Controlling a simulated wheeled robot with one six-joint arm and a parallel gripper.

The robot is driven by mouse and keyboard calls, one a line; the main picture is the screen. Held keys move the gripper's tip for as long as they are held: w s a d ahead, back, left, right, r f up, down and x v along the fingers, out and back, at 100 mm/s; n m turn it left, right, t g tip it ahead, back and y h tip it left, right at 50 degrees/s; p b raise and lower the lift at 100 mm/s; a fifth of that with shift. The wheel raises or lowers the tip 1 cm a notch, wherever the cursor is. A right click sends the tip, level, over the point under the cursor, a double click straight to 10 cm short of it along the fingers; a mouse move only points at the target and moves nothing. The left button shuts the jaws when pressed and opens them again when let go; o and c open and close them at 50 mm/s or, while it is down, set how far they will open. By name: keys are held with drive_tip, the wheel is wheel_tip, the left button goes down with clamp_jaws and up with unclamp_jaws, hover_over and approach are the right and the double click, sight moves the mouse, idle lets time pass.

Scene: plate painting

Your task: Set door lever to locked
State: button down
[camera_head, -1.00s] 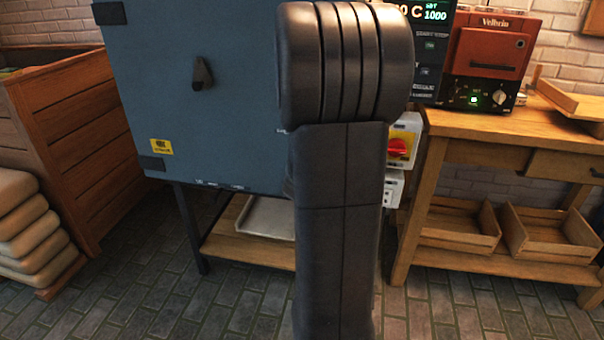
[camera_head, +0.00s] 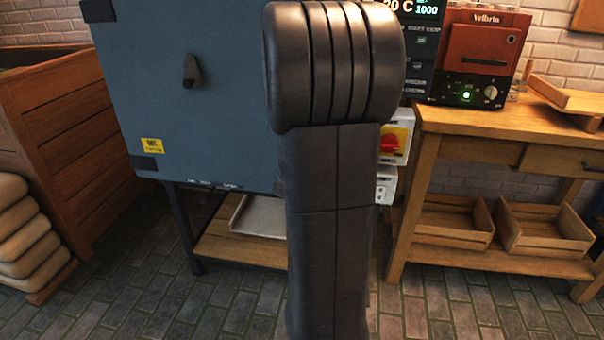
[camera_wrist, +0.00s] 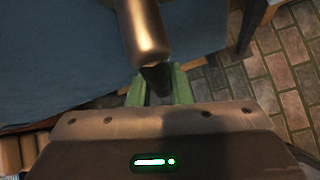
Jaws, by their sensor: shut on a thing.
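The blue-grey kiln door (camera_head: 155,110) stands at the left of the head view and is partly covered by my arm. In the wrist view the door surface (camera_wrist: 60,60) fills the upper left. The door lever (camera_wrist: 143,30), a bronze-brown bar with a dark end, comes down from the top of that view. My gripper (camera_wrist: 157,84), with green fingers, is shut on the lever's dark end. The head view does not show the gripper or the lever; my arm hides that area. A small dark fitting (camera_head: 191,72) sits on the door face.
A wooden bench (camera_head: 440,130) with a red oven (camera_head: 480,50) stands at the right. A wooden crate (camera_head: 75,140) and stacked sacks (camera_head: 25,235) are at the left. Brick floor (camera_head: 130,310) is open in front.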

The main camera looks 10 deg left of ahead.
drive_tip(key=shift+d+f+n+h, duration=0.2)
drive_tip(key=shift+d+n+h, duration=0.2)
drive_tip(key=shift+d+h, duration=0.25)
drive_tip(key=shift+d+n+h+b, duration=0.45)
drive_tip(key=shift+d+h, duration=0.3)
drive_tip(key=shift+h, duration=0.3)
drive_tip(key=c, duration=1.3)
unclamp_jaws()
drive_tip(key=shift+d, duration=0.1)
drive_tip(key=p+v, duration=0.6)
drive_tip(key=v, duration=0.7)
drive_tip(key=shift+s+r, duration=0.2)
drive_tip(key=shift+s, duration=0.1)
